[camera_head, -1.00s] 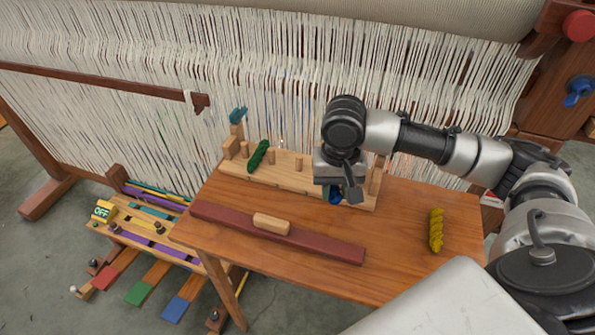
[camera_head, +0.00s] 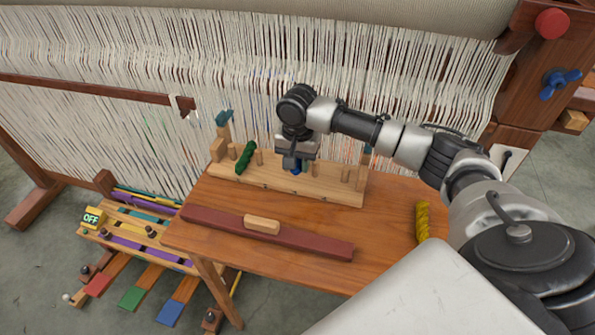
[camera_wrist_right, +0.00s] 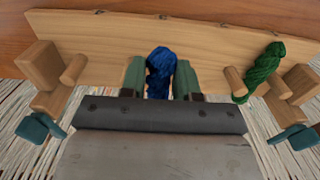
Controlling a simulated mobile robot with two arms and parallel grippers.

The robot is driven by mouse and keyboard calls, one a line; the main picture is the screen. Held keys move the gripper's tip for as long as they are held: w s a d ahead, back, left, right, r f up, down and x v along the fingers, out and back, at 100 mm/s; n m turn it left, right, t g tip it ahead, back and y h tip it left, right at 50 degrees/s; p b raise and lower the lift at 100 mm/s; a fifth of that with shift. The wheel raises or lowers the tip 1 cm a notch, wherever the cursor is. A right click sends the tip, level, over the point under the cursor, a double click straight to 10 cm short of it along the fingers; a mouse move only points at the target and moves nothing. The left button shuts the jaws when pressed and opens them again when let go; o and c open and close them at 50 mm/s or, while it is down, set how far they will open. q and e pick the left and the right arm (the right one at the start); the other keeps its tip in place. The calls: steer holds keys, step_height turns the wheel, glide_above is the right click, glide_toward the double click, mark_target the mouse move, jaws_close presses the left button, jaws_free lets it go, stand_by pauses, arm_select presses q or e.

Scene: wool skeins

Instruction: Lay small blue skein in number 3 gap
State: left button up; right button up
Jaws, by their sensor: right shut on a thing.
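The small blue skein (camera_head: 296,172) is mostly hidden in the head view by my right gripper (camera_head: 297,164). In the right wrist view the blue skein (camera_wrist_right: 160,72) stands between the two green-tipped fingers, which are shut on it. My right gripper holds it over the middle of the pale wooden peg rack (camera_head: 335,193). I cannot tell whether the skein touches the rack. A dark green skein (camera_head: 246,157) lies between pegs in the rack's left part. No gap numbers are legible. My left gripper is out of view.
Pegs (camera_head: 345,174) stand right of my gripper. A yellow skein (camera_head: 422,221) lies on the table's right side. A dark red bar (camera_head: 320,243) with a wooden block (camera_head: 262,224) lies in front of the rack. Loom threads (camera_head: 240,75) hang close behind.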

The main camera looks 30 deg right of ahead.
mark_target(297, 182)
steer(key=shift+f, duration=2.05)
steer(key=shift+p, duration=0.3)
steer(key=o, duration=0.9)
steer(key=shift+f, duration=0.1)
step_height(297, 182, up, 12)
steer(key=shift+r+b, duration=0.15)
steer(key=shift+b, duration=0.4)
